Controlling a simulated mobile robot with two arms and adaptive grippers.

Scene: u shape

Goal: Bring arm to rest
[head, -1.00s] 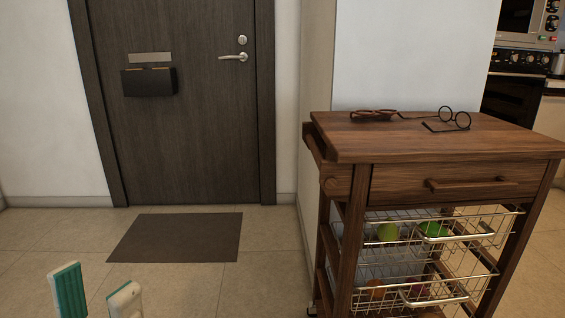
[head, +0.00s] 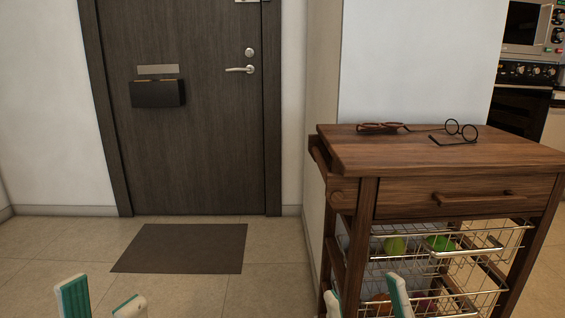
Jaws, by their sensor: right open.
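My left gripper (head: 102,300) shows at the bottom left of the head view. Its two pale fingertips with teal pads stand apart with nothing between them. My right gripper (head: 366,298) shows at the bottom, in front of the wooden cart's wire baskets. Its fingertips are apart, and I see nothing held between them. The rest of both arms is below the picture.
A wooden kitchen cart (head: 450,153) stands at the right, with two pairs of glasses (head: 462,131) (head: 382,127) on top and fruit in its wire baskets (head: 470,240). A dark mat (head: 182,248) lies before the closed door (head: 185,140). The floor around the mat is clear.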

